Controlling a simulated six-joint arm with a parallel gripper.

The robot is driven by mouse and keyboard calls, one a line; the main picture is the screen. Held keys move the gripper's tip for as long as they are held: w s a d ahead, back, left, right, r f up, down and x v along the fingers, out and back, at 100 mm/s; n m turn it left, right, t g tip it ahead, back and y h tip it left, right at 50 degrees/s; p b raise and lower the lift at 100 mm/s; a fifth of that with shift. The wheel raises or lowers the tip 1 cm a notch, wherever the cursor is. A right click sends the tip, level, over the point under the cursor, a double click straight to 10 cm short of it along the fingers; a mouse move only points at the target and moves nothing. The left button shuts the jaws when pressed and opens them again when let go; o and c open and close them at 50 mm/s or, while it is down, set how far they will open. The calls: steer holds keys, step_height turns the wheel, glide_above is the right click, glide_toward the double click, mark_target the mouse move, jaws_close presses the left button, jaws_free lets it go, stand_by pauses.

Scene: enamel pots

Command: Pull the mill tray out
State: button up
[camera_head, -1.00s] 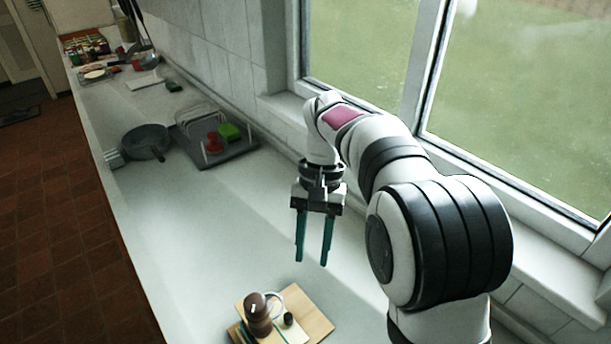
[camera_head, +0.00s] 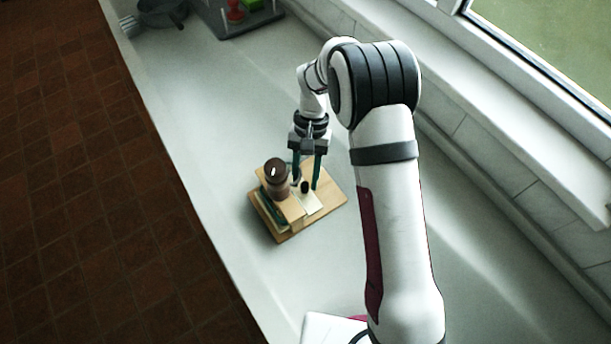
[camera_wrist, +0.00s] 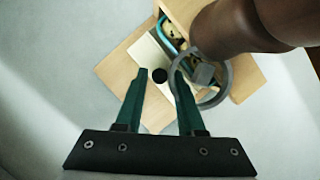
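The mill shows in the head view as a dark brown rounded top (camera_head: 276,172) over a light wooden body. A pale, flat panel (camera_head: 314,208) with a small black knob (camera_head: 305,187) is at its side; I take this for the tray. In the wrist view the knob (camera_wrist: 159,75) stands in front of the pale panel. My gripper (camera_head: 306,181) points down beside the mill. In the wrist view its teal fingers (camera_wrist: 161,73) are apart, with the knob between their tips and gaps on both sides. The brown top (camera_wrist: 250,28) hides part of the mill.
A wooden board (camera_head: 331,197) lies under the mill on the pale counter (camera_head: 225,140). A grey ring (camera_wrist: 222,95) sits close to the right finger. A dark pan (camera_head: 160,12) and a dark rack (camera_head: 240,22) stand farther back. The window wall borders the right side.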

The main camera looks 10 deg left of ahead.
steer(key=shift+s+f, duration=0.15)
steer(key=shift+f, duration=0.1)
jaws_close()
stand_by(1.4)
